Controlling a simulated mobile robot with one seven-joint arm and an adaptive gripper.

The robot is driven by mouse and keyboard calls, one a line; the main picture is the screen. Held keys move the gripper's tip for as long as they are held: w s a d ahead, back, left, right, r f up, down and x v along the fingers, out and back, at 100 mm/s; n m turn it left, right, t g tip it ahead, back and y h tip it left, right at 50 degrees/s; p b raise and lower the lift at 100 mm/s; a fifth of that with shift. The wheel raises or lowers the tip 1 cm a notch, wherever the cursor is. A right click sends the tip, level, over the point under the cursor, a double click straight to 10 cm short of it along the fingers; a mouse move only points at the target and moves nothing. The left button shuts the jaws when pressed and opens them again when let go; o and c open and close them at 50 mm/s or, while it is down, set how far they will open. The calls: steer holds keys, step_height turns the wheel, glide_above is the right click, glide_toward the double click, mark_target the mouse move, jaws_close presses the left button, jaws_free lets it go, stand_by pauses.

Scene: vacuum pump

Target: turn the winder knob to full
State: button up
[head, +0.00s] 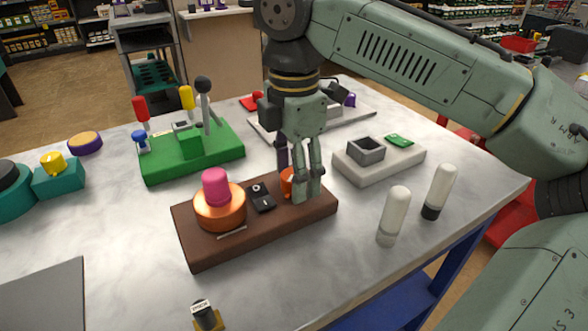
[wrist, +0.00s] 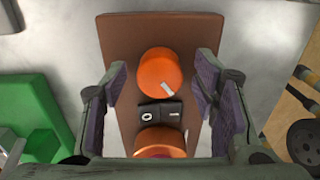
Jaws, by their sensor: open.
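The orange knob (wrist: 160,70) stands on the brown board (wrist: 120,35), between my gripper's fingers in the wrist view. Its white pointer mark points to the lower right there. In the head view the knob (head: 287,182) is mostly hidden behind my fingers. My gripper (head: 298,190) is open and points down over the right part of the board (head: 200,245). In the wrist view my gripper (wrist: 163,88) has a finger on each side of the knob, with a visible gap on both sides.
A black O/I rocker switch (head: 260,198) and a copper dome with a pink top (head: 216,188) share the board. A green board with levers (head: 185,165) stands left. A grey block (head: 380,165) and two white cylinders (head: 394,212) stand right.

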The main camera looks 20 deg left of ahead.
steer(key=c, duration=1.2)
steer(key=shift+o, duration=0.2)
steer(key=shift+r+m+p, duration=0.1)
steer(key=shift+m+p, duration=0.3)
steer(key=shift+p, duration=0.1)
steer(key=shift+m, duration=0.5)
steer(key=o, duration=1.2)
steer(key=shift+c, duration=0.2)
step_height(320, 180, up, 12)
steer(key=shift+p, duration=0.3)
